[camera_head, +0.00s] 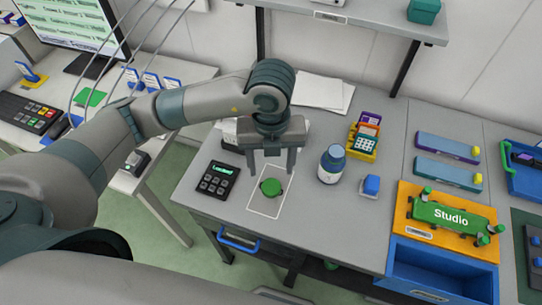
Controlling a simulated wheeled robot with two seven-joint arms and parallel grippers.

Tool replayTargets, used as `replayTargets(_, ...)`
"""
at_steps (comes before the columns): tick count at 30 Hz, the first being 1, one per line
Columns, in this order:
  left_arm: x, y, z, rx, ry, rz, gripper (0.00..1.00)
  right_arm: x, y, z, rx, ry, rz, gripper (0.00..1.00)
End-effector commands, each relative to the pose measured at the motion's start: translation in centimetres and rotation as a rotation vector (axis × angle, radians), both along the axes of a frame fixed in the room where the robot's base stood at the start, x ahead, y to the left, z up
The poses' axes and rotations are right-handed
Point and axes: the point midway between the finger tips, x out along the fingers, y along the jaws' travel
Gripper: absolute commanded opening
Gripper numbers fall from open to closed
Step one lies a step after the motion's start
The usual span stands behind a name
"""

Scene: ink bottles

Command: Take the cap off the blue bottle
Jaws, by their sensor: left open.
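A green round object (271,187) lies below the fingers inside a white outlined rectangle; I see nothing held between the fingers. My right gripper does not show.
A black keypad device (217,180) lies left of the outline. A small blue block (371,185) stands right of the bottle. A yellow holder (363,140) with cards is behind it. An orange and blue box (441,252) with a green "Studio" sign is at the right.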

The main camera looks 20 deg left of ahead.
Motion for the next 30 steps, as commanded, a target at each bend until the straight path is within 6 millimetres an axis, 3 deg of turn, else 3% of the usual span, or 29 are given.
replayTargets(10,0.0,0.0,2.8,0.0,-0.001,0.0,0.57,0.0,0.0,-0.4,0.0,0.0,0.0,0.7)
replayTargets(30,0.0,0.0,3.0,0.001,0.0,0.0,0.57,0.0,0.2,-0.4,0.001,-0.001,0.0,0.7)
